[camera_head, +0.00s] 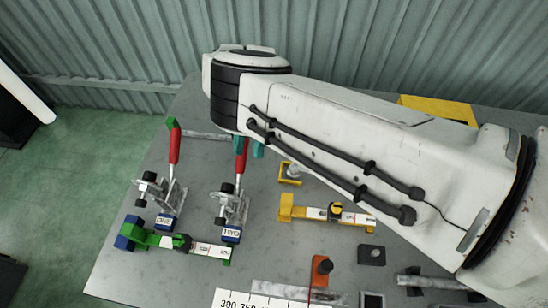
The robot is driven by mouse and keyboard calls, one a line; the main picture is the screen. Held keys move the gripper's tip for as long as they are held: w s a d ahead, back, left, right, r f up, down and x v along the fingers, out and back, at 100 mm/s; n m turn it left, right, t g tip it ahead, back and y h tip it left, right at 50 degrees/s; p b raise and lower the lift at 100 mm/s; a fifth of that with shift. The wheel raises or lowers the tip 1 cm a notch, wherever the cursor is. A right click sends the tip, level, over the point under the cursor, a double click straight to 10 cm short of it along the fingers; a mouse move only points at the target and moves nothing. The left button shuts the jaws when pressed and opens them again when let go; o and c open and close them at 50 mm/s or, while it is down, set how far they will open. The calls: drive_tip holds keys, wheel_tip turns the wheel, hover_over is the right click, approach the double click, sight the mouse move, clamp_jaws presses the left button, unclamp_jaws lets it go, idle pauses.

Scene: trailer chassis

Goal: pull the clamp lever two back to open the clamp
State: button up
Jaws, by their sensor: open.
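Clamp two (231,208) is a metal toggle clamp on the grey table, behind a blue label reading TWO (230,234). Its red lever (241,168) stands upright, and its top is hidden under my arm. My gripper (248,147) shows only as teal fingertips below my wrist, at the upper part of that lever. The fingers are open, with one close to the lever's left side and one to its right. I cannot tell whether either touches it. Clamp one (168,193) stands to the left, with its red lever (174,145) upright and green-tipped.
A green bar fixture (160,241) lies in front of the clamps. A yellow fixture (289,208) and an orange block (320,270) are to the right. A ruler (260,300) lies at the front edge. My arm covers the table's back right. A corrugated wall (120,50) is behind.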

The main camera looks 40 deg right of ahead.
drive_tip(key=s+r, duration=0.4)
drive_tip(key=s, duration=0.5)
drive_tip(key=shift+s+a+r, duration=0.35)
idle(0.4)
